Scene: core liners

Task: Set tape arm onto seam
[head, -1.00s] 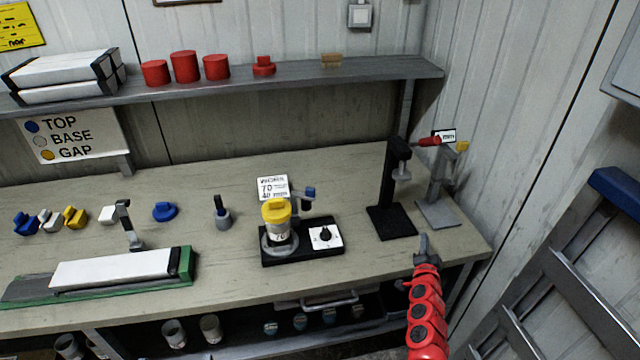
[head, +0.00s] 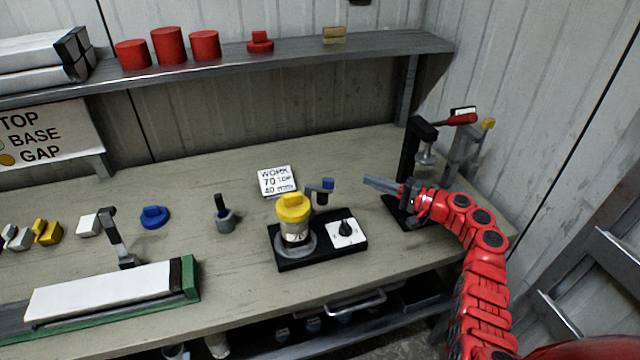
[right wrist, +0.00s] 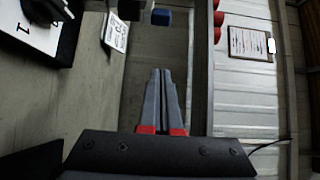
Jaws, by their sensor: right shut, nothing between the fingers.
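The fixture with a black base (head: 300,262) stands mid-bench. It holds an upright clear cylinder (head: 296,232) with a yellow cap (head: 293,207) in a grey ring. Behind it, a grey arm with a blue end (head: 327,184), apparently the tape arm, is swung up to the right, apart from the cylinder. The seam cannot be made out. My right gripper (head: 368,181) is shut and empty, above the bench, right of the blue end and pointing left at it. In the right wrist view the closed fingers (right wrist: 161,73) point toward the blue end (right wrist: 162,17). My left gripper is out of view.
A black stand (head: 409,165) with a red handle is close behind my right gripper. A white dial plate (head: 345,232) sits on the fixture's right. A "WORK" card (head: 277,181) stands behind it. A shelf (head: 290,62) with red caps runs above. Bench left of the fixture has small parts.

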